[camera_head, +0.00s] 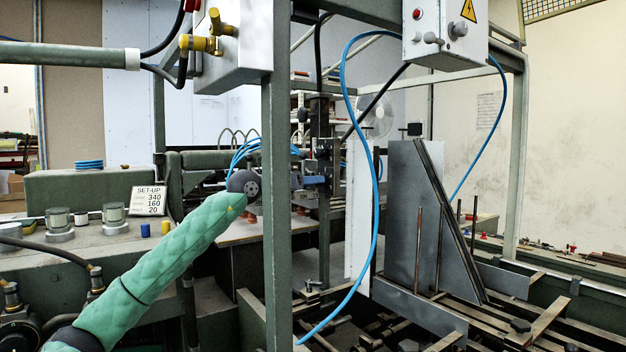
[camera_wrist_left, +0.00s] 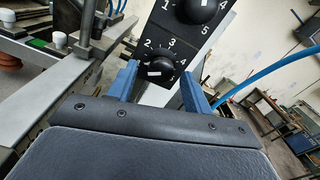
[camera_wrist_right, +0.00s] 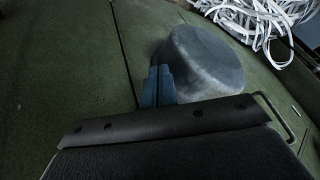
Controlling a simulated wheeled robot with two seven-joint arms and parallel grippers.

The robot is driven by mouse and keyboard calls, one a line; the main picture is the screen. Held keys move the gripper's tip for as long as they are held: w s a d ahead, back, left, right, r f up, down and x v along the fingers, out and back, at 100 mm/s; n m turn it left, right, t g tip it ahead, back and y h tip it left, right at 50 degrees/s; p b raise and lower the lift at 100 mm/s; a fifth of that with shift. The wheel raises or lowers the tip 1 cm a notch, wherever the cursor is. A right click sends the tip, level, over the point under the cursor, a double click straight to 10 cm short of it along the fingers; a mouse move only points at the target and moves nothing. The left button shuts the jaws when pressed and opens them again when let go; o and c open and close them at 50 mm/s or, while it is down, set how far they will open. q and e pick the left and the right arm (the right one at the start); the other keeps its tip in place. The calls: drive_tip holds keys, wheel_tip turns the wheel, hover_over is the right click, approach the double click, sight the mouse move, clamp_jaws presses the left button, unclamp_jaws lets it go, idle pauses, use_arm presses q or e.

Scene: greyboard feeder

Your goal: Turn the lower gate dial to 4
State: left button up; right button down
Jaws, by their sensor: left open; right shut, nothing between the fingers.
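The lower gate dial (camera_wrist_left: 160,71) is a black knob with a white mark on a black panel, with the numbers 2, 3 and 4 printed around it. I cannot tell exactly which number its mark points at. A larger upper dial (camera_wrist_left: 203,9) sits above it. My left gripper (camera_wrist_left: 159,69) is open, with one blue finger on each side of the lower dial; contact cannot be made out. In the head view a post partly hides this gripper. My right gripper (camera_wrist_right: 160,72) is shut and empty, beside a grey cylinder (camera_wrist_right: 206,62).
A green steel post (camera_head: 276,200) stands in front of my left wrist. A blue hose (camera_head: 375,180) hangs to its right. A set-up card (camera_head: 148,200) stands on the machine top at left. White paper strips (camera_wrist_right: 255,18) lie beyond my right gripper.

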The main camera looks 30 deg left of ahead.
use_arm(q)
drive_tip(key=shift+w+d, duration=0.3)
drive_tip(key=shift+w, duration=0.35)
use_arm(e)
drive_tip(key=shift+s+r, duration=0.15)
drive_tip(key=shift+r, duration=0.7)
use_arm(q)
drive_tip(key=c, duration=1)
use_arm(e)
drive_tip(key=shift+f, duration=0.15)
